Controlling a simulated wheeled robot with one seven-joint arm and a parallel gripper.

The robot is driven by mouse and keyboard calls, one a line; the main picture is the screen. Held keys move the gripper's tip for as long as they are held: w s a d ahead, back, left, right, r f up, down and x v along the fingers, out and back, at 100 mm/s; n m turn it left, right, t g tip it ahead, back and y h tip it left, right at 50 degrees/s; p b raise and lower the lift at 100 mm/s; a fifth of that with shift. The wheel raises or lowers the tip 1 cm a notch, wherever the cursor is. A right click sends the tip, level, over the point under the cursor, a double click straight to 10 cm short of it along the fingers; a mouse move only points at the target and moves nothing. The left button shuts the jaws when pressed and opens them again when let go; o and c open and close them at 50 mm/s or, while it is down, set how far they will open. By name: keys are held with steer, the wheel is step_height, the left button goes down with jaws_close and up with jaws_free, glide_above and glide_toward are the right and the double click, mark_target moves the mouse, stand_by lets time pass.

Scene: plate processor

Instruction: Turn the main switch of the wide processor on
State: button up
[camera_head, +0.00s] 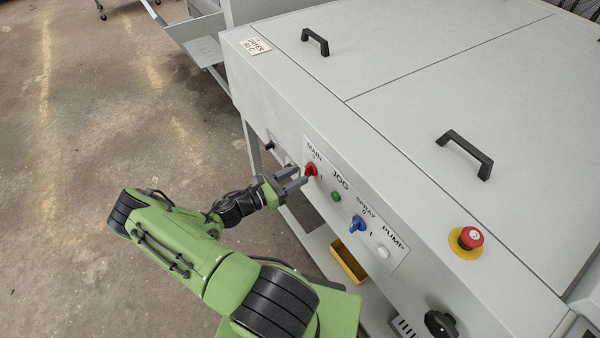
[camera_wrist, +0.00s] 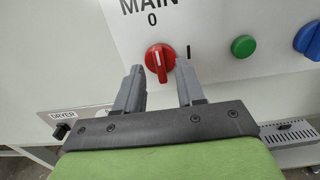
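The main switch is a red rotary knob (camera_head: 311,169) on the white label panel (camera_head: 342,190) on the front of the wide processor (camera_head: 400,110). In the wrist view the knob (camera_wrist: 159,60) sits under the word MAIN, with 0 above it and a I mark at its upper right. Its pointer ridge looks near upright, slightly tilted. My gripper (camera_head: 292,179) is at the panel, in front of the knob. In the wrist view its two fingers (camera_wrist: 160,85) are apart, with the knob between and just beyond their tips. I cannot tell whether they touch it.
Right of the knob are a green JOG button (camera_head: 336,197), a blue SPRAY knob (camera_head: 357,224) and a white PUMP button (camera_head: 382,252). A yellow tray (camera_head: 348,260) lies below. Open floor is at the left.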

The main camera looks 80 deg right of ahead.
steer(key=shift+x, duration=1.05)
jaws_close()
